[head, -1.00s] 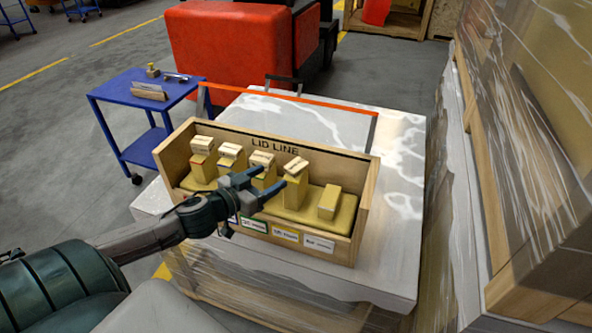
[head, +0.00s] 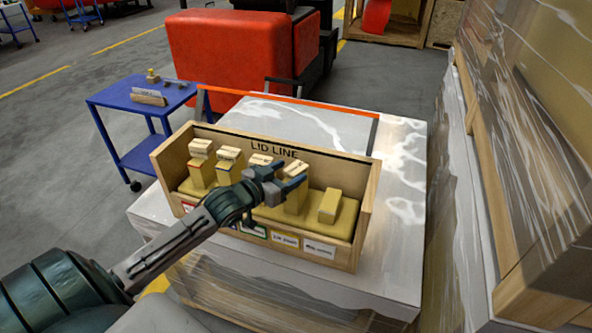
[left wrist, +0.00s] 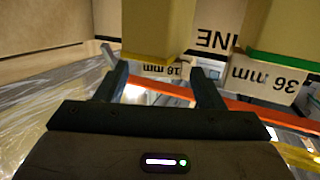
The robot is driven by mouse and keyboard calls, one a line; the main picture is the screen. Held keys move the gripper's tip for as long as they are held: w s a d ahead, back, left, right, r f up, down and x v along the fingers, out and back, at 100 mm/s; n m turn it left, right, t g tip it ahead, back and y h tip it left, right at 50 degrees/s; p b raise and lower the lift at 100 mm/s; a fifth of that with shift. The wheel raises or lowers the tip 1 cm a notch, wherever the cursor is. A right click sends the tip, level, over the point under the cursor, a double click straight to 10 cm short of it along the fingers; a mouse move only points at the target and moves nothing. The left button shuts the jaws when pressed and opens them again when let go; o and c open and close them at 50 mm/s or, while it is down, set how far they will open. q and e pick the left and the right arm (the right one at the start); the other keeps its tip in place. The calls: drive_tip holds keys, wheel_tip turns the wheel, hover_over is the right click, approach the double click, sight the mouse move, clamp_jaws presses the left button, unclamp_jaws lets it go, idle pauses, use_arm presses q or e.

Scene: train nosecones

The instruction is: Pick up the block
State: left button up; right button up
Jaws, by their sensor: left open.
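A wooden box marked "LID LINE" (head: 168,165) holds a row of yellow blocks with pale lettered caps. My left gripper (head: 282,183) is open at the fourth block from the left (head: 297,203), partly covering it and the third block's cap (head: 260,160). In the left wrist view, my left gripper (left wrist: 160,88) has one finger at each side of a yellow block labelled "18 mm" (left wrist: 158,30). Whether the fingers touch it cannot be told. A green-banded "36 mm" block (left wrist: 266,82) is at the right there. My right gripper is not in view.
A low plain block (head: 330,206) sits at the box's right end. The box stands on a wrapped pallet load (head: 400,200). A blue cart (head: 130,100) is at left, a red machine (head: 235,50) behind, and a tall wrapped stack (head: 540,150) at right.

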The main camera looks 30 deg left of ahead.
use_arm(q)
drive_tip(key=shift+x, duration=1)
drive_tip(key=c, duration=1.1)
drive_tip(key=shift+o, duration=0.2)
drive_tip(key=shift+r, duration=0.15)
